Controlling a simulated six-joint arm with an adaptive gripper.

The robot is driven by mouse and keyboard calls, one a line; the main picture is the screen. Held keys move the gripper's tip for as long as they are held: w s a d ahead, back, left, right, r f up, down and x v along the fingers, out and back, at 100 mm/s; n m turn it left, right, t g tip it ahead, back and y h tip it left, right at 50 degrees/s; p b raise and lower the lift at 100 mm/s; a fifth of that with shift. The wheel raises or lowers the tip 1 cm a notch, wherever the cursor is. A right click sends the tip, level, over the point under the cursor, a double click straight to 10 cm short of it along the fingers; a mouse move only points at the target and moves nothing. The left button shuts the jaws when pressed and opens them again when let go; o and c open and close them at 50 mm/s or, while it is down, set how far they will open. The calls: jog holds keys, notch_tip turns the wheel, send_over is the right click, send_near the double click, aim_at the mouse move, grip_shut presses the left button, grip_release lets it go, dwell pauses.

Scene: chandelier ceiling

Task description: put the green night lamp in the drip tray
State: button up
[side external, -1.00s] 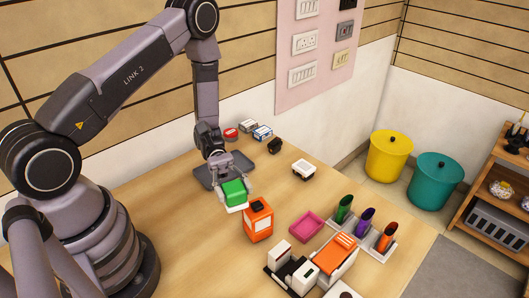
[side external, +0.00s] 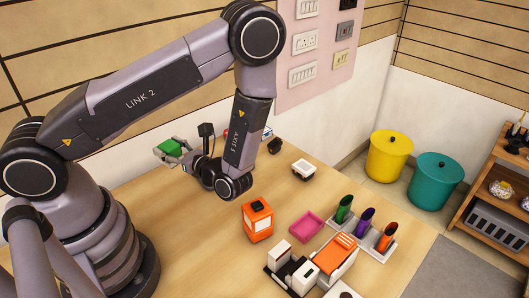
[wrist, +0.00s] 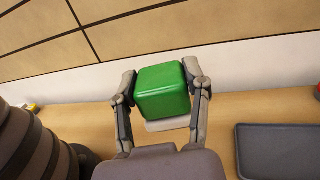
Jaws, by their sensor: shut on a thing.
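The green night lamp is a rounded green block on a white base. It shows in the side view (side external: 169,146) at left of centre and in the wrist view (wrist: 162,90) in the middle. My gripper (side external: 174,150) is shut on it, one finger on each side, and holds it near the back wall. In the wrist view (wrist: 160,78) the fingers press its left and right faces. The drip tray (wrist: 278,150) is a flat dark grey tray on the table, right of the lamp and apart from it in the wrist view. In the side view my arm mostly hides the tray.
An orange box (side external: 258,222), a pink tray (side external: 307,225), a white switch-like block (side external: 304,169) and a stand with several coloured holders (side external: 363,228) occupy the right part of the table. The wall stands close behind the lamp. The table left of the orange box is clear.

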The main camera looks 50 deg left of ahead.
jog(key=w+a+f+t, duration=0.1)
jog(key=w+f, duration=0.2)
jog(key=w, duration=0.2)
jog(key=w+a+f+m+t, duration=0.1)
jog(key=w+f, duration=0.2)
jog(key=w, duration=0.2)
jog(key=w+a+f+m+t, duration=0.1)
jog(key=w+f, duration=0.2)
jog(key=w, duration=0.2)
jog(key=shift+f, duration=0.1)
jog(key=shift+w+a+f, duration=0.1)
jog(key=shift+w+f, duration=0.4)
jog(key=shift+f, duration=0.05)
jog(key=shift+w+f, duration=0.15)
jog(key=shift+f, duration=1.55)
jog(key=shift+f, duration=0.15)
jog(key=o, duration=1.1)
jog(key=shift+o, duration=0.2)
